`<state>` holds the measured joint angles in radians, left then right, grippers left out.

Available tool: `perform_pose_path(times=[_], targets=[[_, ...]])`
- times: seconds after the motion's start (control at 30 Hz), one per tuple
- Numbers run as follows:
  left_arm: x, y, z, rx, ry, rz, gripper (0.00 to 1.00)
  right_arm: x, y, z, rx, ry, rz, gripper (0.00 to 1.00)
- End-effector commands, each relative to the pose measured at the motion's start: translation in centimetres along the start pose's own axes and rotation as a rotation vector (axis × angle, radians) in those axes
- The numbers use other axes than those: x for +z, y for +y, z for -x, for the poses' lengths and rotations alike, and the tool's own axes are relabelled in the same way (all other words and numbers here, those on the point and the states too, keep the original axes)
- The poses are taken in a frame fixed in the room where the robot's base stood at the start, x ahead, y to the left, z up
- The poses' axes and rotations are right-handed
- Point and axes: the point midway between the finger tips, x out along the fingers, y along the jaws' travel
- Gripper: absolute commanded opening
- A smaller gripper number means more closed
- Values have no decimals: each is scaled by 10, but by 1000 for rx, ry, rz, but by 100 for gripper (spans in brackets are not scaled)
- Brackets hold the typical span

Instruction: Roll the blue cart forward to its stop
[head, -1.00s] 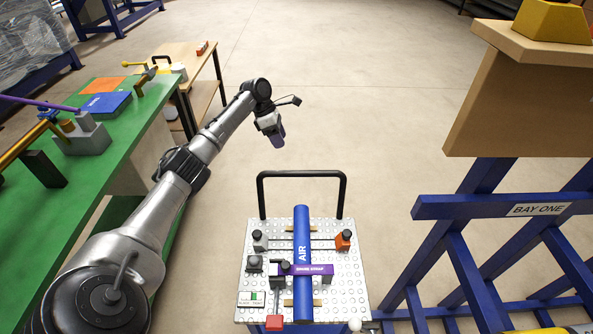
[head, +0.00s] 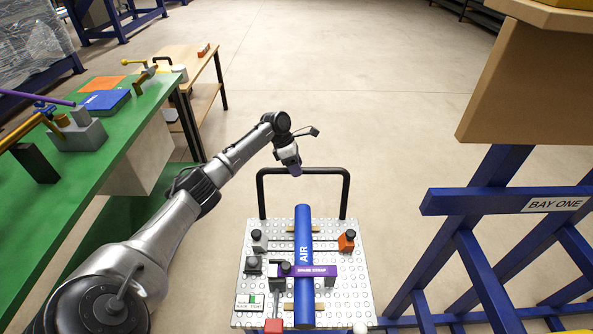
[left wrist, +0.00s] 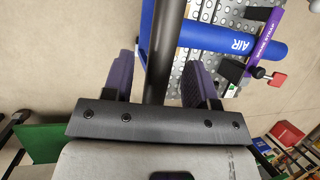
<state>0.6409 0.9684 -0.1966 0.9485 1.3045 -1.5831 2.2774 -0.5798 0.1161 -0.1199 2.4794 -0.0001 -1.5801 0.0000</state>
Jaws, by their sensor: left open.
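The cart's silver studded deck (head: 345,290) is at the bottom centre of the head view, with its black U-shaped handle (head: 262,195) at the far edge. A blue pipe marked AIR (head: 303,230) lies along the deck, crossed by a purple strap (head: 322,271). My left gripper (head: 294,171) is open at the handle's top bar. In the left wrist view its purple fingers (left wrist: 158,72) show on either side of the dark handle bar (left wrist: 165,45). I cannot tell how deep the bar sits between them. The cart's wheels and stop are not visible. My right gripper is out of view.
A green-topped bench (head: 118,140) stands at the left, with a wooden table (head: 197,62) beyond it. A blue rack labelled BAY ONE (head: 480,200) stands close at the right. The floor (head: 340,90) beyond the handle is clear.

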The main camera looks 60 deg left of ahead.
Motion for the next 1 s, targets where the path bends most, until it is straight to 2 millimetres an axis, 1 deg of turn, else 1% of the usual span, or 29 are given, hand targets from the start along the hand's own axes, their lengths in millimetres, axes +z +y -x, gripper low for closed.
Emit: perform_pose_path(times=[0.1, 0.43, 0.9, 0.97, 1.0], targets=[[0, 0, -5, -1, 1, 0, 53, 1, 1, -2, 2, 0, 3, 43], [0, 0, -6, 0, 1, 0, 52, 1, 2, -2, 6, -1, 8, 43], [0, 0, -5, 0, 1, 0, 7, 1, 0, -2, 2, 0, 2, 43], [0, 0, -5, 0, 1, 0, 1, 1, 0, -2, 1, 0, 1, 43], [0, 0, -5, 0, 1, 0, 0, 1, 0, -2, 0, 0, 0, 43]])
